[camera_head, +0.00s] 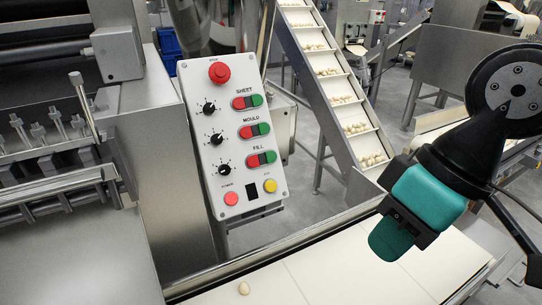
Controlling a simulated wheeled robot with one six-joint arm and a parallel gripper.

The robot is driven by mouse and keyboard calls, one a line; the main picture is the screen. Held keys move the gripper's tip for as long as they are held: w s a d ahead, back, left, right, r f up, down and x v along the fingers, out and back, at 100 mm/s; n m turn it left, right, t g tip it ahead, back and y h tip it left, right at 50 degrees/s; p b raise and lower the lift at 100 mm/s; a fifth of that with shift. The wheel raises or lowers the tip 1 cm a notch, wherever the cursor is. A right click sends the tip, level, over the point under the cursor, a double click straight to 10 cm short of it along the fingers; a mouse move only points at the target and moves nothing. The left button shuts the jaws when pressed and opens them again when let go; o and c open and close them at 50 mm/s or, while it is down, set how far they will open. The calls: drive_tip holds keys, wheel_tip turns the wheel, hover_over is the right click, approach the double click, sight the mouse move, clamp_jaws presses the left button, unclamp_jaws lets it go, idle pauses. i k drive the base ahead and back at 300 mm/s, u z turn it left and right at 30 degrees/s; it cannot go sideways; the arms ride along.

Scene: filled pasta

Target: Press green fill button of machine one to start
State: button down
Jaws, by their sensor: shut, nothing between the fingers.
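The control panel (239,182) is a tilted white plate in the middle of the head view. It has three rows marked sheet, mould and fill, each with a black knob and a red and green button pair. The green fill button (270,156) is the right half of the lowest pair, beside the red fill button (254,161). My gripper (390,240), with teal fingers, is shut and empty. It points down above the conveyor belt, to the right of the panel and apart from it. No part of the panel's face is hidden by it.
A red stop button (219,72) tops the panel. A pale belt (300,280) runs below, with one pasta piece (244,288) on it. An inclined conveyor (322,60) carrying pasta rises behind. A steel machine (150,150) stands left. Open air separates my gripper and panel.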

sight(271, 156)
drive_tip(key=z, duration=1.65)
drive_tip(key=k, duration=1.2)
drive_tip(key=u, duration=1.75)
drive_tip(key=i, duration=0.5)
drive_tip(key=z, duration=0.1)
